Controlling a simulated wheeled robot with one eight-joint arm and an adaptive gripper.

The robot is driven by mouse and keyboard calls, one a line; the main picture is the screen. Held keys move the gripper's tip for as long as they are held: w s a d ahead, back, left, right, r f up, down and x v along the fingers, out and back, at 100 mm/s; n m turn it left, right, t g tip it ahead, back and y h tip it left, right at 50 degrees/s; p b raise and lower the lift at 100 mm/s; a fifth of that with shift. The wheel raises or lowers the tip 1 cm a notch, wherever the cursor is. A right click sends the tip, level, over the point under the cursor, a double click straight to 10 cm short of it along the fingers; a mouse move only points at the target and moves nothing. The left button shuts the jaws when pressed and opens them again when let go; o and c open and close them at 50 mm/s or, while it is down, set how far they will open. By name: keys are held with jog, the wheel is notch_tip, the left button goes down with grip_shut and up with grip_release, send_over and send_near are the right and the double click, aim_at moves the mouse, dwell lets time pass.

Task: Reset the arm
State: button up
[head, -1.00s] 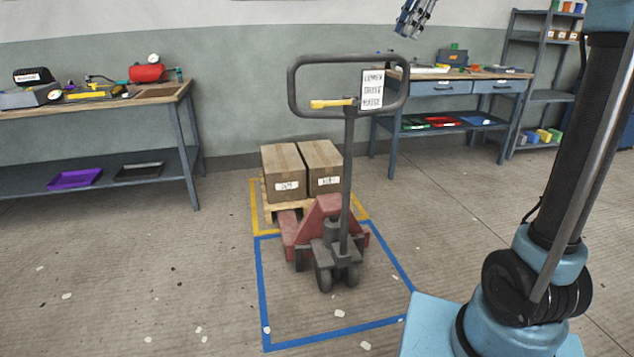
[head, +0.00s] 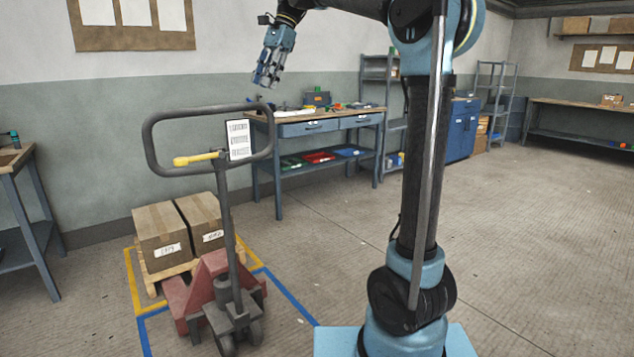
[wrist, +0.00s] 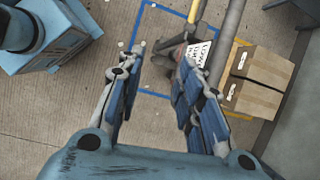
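My gripper (head: 266,76) hangs from my raised arm in the upper middle of the head view, pointing down. In the wrist view my gripper (wrist: 160,65) has its two fingers spread apart with nothing between them. Below it in the wrist view are the floor, a blue floor line and part of the pallet jack's handle. In the head view the gripper is above and to the right of the pallet jack handle (head: 150,143). It looks apart from everything.
A red pallet jack (head: 203,283) stands under a wooden pallet with two cardboard boxes (head: 160,236), inside yellow and blue floor lines. A workbench (head: 325,126) with drawers stands behind, shelves beside it. Another bench (head: 18,158) is at left. The floor at right is clear.

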jog(key=s+d+f+n+t+h, duration=0.1)
jog(key=s+d+f+n, duration=0.1)
jog(key=s+d+f, duration=0.55)
jog(key=s+d+f+n+t+h, duration=0.1)
jog(key=s+d+f+n+t, duration=0.1)
jog(key=d+f, duration=0.95)
jog(key=s+d+f+n, duration=0.2)
jog(key=s+d+f, duration=0.3)
jog(key=f, duration=0.3)
jog(key=s+d+f+n+t+h, duration=0.1)
jog(key=s+d+f, duration=0.4)
jog(key=f, duration=0.4)
jog(key=s+d+f+n+h, duration=0.1)
jog(key=s+d+f+n, duration=0.1)
jog(key=s+d+f, duration=0.3)
notch_tip(320, 180, down, 4)
jog(key=shift+s+f+n+t, duration=0.15)
jog(key=shift+s+n+t, duration=0.15)
jog(key=shift+s, duration=0.45)
jog(key=shift+w, duration=0.1)
jog(key=shift+w+f, duration=0.2)
jog(key=shift+w, duration=0.15)
jog(key=shift+o, duration=0.5)
